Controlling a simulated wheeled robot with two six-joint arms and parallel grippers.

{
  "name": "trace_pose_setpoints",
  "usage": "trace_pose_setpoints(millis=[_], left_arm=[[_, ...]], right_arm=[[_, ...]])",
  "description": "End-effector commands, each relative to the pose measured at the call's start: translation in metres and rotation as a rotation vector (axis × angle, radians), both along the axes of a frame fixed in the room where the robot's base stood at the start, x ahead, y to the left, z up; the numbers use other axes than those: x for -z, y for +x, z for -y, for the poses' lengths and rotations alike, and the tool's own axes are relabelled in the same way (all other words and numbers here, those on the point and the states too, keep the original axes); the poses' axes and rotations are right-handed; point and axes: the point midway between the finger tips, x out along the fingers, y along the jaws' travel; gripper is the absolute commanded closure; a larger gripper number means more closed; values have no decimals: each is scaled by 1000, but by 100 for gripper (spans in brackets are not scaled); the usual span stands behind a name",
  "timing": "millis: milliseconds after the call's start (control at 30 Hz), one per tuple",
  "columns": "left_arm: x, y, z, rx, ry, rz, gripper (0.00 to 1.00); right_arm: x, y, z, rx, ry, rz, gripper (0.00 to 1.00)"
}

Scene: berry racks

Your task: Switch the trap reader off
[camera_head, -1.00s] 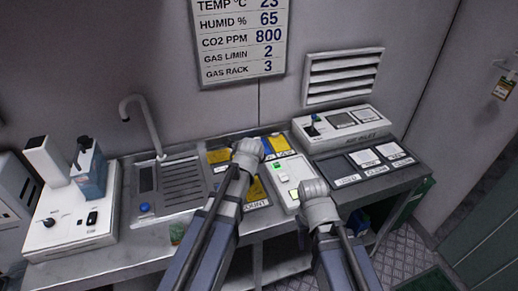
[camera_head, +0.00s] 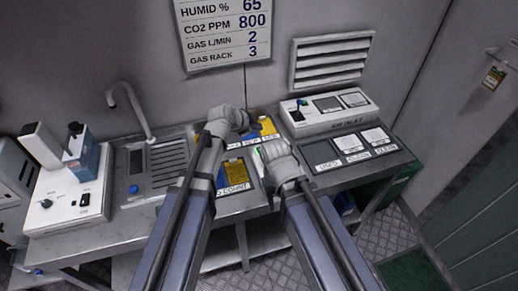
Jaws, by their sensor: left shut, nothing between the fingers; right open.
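A slim white unit with a green light (camera_head: 257,151) sits on the bench between my grippers; it may be the trap reader, but no readable label confirms this. My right gripper (camera_head: 273,151) is over it, hiding most of its top; I cannot tell whether they touch. My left gripper (camera_head: 236,117) is shut and empty, above the yellow and blue cards behind the unit. My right gripper is open, though its fingers are hard to make out from above.
A white instrument (camera_head: 62,203) with a knob and switch stands at the left, near a sink (camera_head: 172,163) with a tall tap. A white console (camera_head: 326,112) and a dark tray (camera_head: 378,161) with labelled cards are at the right. A wall board (camera_head: 224,32) hangs behind.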

Motion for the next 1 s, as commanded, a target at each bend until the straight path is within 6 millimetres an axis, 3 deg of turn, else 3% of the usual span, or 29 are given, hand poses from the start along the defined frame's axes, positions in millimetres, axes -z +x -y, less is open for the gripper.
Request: trace_pose_setpoints(millis=[267, 800, 1000], left_arm=[[15, 0, 0, 0, 1, 0, 100], [82, 0, -1, 0, 1, 0, 100], [89, 0, 0, 0, 1, 0, 100]], right_arm=[[15, 0, 0, 0, 0, 0, 50], [82, 0, 0, 0, 0, 0, 50], [89, 0, 0, 0, 0, 0, 50]])
